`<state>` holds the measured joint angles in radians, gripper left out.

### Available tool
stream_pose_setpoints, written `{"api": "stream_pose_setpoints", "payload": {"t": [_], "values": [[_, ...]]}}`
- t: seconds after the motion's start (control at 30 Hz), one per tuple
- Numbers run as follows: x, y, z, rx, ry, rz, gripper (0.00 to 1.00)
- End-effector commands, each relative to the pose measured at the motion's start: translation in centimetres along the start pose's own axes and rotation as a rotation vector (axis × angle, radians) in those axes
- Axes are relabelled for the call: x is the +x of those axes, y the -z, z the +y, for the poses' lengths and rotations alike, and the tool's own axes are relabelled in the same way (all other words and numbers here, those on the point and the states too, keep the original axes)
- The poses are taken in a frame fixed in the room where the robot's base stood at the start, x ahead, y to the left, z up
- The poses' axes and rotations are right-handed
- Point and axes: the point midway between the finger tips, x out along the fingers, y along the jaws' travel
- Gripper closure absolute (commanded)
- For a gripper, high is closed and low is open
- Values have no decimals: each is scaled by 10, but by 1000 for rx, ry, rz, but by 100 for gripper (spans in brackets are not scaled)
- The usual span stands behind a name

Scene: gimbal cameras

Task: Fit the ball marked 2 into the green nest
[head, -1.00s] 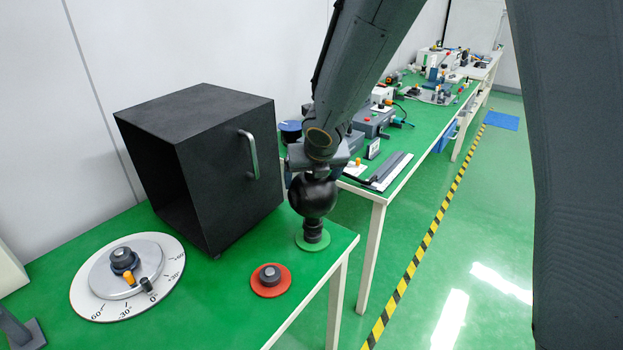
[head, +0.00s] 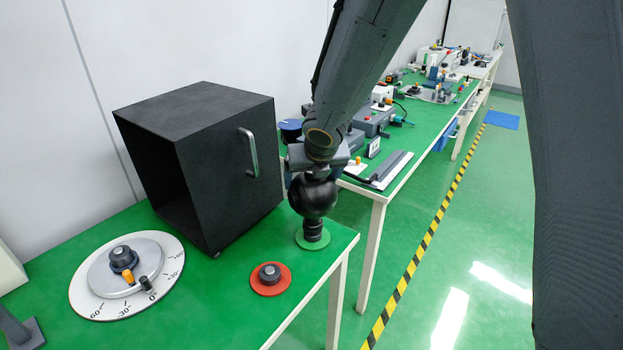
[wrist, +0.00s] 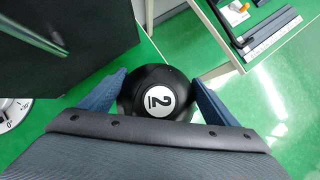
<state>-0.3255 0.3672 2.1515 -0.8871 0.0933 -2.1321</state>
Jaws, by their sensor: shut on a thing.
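The black ball marked 2 (head: 313,196) is held in my gripper (wrist: 157,88). In the wrist view the ball (wrist: 157,92) sits between the two blue fingers, with its white disc and the 2 facing the camera. In the head view it is directly above the green nest (head: 312,236), a green disc with a dark ribbed post under the ball. The ball appears to touch or nearly touch the post top; I cannot tell which. In the wrist view the ball hides the nest.
A red nest (head: 271,279) with a dark post stands nearer on the green table. A black open-fronted box (head: 215,160) with a handle is close at left. A white angle dial (head: 125,275) lies front left. The table's right edge is close to the green nest.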

Motion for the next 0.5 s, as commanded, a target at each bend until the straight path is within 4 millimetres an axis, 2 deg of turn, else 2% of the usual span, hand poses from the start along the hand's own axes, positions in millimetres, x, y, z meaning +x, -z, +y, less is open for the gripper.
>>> {"api": "stream_pose_setpoints", "payload": {"t": [0.5], "values": [[9, 5, 0, -1, 0, -2, 73]]}}
